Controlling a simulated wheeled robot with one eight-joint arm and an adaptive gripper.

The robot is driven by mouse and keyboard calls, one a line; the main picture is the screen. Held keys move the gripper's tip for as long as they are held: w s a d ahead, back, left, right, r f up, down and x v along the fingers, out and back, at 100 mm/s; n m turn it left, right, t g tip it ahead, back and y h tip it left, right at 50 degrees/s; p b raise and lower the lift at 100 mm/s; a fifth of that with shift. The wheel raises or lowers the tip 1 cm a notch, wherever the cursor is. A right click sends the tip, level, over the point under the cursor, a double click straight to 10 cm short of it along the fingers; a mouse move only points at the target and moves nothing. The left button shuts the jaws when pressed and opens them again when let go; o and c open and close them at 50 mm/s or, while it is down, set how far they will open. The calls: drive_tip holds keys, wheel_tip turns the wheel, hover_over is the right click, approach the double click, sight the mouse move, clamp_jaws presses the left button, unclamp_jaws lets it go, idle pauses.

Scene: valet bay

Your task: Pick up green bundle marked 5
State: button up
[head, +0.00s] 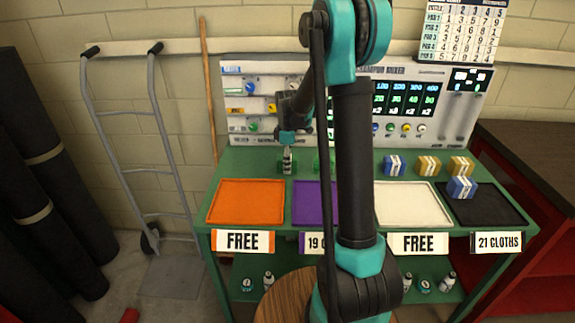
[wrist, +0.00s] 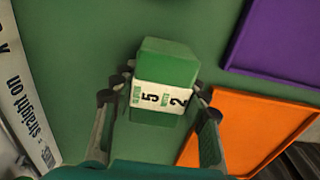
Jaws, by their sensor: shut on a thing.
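The green bundle (wrist: 168,66) has a white band marked 5 and 2 in the wrist view. My gripper (wrist: 163,94) has one finger on each side of it and is shut on it. In the head view my gripper (head: 287,153) points down at the green bundle (head: 287,169), behind the orange tray on the green table. Whether the bundle touches the table cannot be told. A second green thing (head: 321,166) stands just right of it, partly hidden by my arm.
An orange tray (head: 246,202), a purple tray (head: 307,203), a white tray (head: 411,205) and a black tray (head: 497,208) line the table front. Blue and tan bundles (head: 428,165) stand at the right. A control panel (head: 440,100) rises behind. A hand truck (head: 160,120) stands left.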

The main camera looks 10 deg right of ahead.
drive_tip(key=shift+c, duration=0.7)
